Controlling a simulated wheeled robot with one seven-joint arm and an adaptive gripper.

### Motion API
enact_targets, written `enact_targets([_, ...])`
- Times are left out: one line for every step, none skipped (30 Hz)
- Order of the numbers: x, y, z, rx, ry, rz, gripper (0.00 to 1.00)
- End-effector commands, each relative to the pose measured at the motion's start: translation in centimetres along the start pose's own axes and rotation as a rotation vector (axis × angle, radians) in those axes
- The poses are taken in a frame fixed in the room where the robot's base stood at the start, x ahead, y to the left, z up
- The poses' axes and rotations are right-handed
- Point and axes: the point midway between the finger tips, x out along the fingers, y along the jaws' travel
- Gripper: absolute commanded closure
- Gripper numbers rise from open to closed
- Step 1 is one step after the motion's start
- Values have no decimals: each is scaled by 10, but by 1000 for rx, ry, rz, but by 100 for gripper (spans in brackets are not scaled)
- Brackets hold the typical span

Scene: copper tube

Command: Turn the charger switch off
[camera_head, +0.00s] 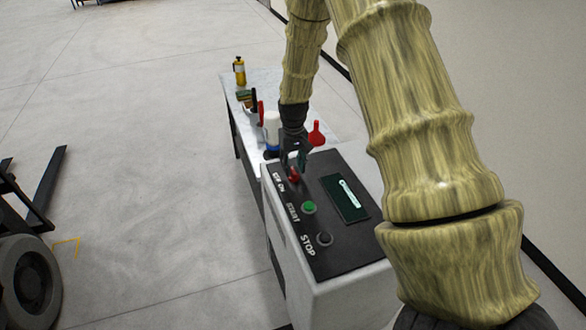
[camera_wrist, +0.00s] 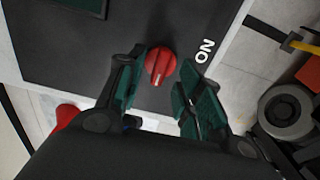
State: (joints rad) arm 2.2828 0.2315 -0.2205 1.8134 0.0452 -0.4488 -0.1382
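The charger (camera_head: 345,290) is a pale box with a dark top panel. Its red rotary switch (camera_head: 294,174) sits at the far end of the panel by the ON label, and it also shows in the wrist view (camera_wrist: 160,67). My gripper (camera_head: 294,160) is over that far end. In the wrist view my gripper (camera_wrist: 160,88) is open, with one green-padded finger on each side of the red switch and gaps between. The switch's raised grip points roughly toward the gripper. The OFF label cannot be read clearly.
The panel also has a green START button (camera_head: 309,208), a dark STOP button (camera_head: 324,239) and a display (camera_head: 346,197). Behind the charger, a table (camera_head: 262,82) holds a yellow bottle (camera_head: 239,71) and a red funnel-like item (camera_head: 317,133). Wheeled equipment (camera_head: 28,280) stands left; floor between is clear.

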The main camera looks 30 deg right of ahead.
Motion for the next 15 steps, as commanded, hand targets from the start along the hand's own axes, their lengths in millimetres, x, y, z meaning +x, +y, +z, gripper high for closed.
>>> enact_targets([-9,0,-1,0,4,0,64])
enact_targets([-15,0,-1,0,4,0,64])
enact_targets([-22,0,-1,0,4,0,64])
enact_targets([-27,0,-1,-1,3,0,64])
enact_targets([-33,0,-1,0,4,0,64])
enact_targets([-40,0,-1,0,4,0,64])
enact_targets([-45,0,-1,0,4,0,64])
enact_targets([-50,0,-1,0,3,0,64])
enact_targets([-57,1,-1,0,3,0,64])
enact_targets([-62,1,-1,0,3,0,64])
enact_targets([-67,1,-1,0,3,0,64])
enact_targets([-73,0,-1,0,2,0,64])
enact_targets([-77,0,-1,0,2,0,64])
enact_targets([-81,0,-1,0,2,0,64])
enact_targets([-86,0,-1,0,2,0,64])
